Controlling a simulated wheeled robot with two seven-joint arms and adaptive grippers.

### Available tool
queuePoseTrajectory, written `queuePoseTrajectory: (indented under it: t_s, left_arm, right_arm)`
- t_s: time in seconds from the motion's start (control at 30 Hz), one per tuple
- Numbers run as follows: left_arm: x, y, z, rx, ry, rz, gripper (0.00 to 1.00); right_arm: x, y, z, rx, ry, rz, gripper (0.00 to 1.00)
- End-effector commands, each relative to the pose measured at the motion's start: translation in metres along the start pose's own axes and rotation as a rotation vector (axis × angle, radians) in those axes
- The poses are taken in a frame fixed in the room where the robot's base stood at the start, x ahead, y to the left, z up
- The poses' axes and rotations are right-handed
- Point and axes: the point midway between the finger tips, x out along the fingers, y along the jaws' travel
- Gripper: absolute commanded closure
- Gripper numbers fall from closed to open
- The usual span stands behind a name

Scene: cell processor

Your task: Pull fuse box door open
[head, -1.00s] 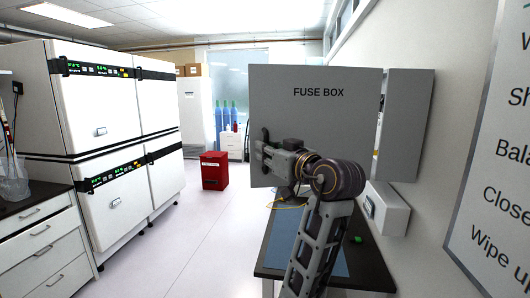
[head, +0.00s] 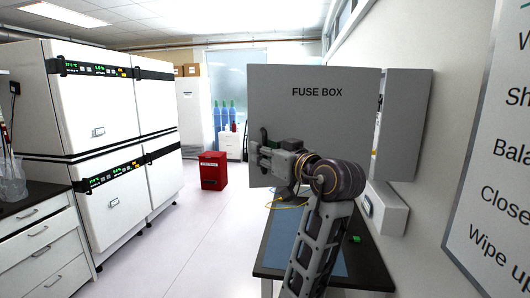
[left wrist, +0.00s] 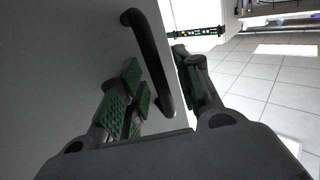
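The grey fuse box door (head: 315,110), labelled FUSE BOX, stands swung out from the box body (head: 408,125) on the right wall. My left gripper (head: 262,155) is in front of the door's lower left part. In the left wrist view, the dark curved door handle (left wrist: 152,62) stands off the grey door face. The green-padded fingers of my left gripper (left wrist: 162,88) are apart, with the handle running between them. Gaps show beside the handle, so no firm grip is visible. In the head view the handle is hidden behind the gripper. My right gripper is not in view.
A dark-topped bench with a blue mat (head: 335,250) lies below the door. White stacked incubators (head: 95,105) line the left. A red box (head: 213,171) stands on the floor behind. A whiteboard (head: 495,130) hangs at right. The floor between is clear.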

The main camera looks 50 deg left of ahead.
Motion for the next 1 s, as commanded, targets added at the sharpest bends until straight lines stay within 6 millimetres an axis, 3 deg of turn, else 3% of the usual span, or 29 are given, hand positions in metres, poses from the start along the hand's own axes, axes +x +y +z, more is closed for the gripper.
queuePoseTrajectory:
  t_s: [0.27, 0.8, 1.0]
  left_arm:
    - [-0.023, 0.001, 0.000, 0.000, 0.000, 0.003, 0.66]
    - [-0.098, 0.001, 0.000, 0.000, -0.001, 0.003, 0.66]
    - [-0.114, 0.001, 0.000, 0.000, -0.001, 0.002, 0.66]
  right_arm:
    - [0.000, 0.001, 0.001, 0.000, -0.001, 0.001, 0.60]
    - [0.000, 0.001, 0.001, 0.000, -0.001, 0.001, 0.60]
    - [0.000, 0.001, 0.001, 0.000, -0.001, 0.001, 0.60]
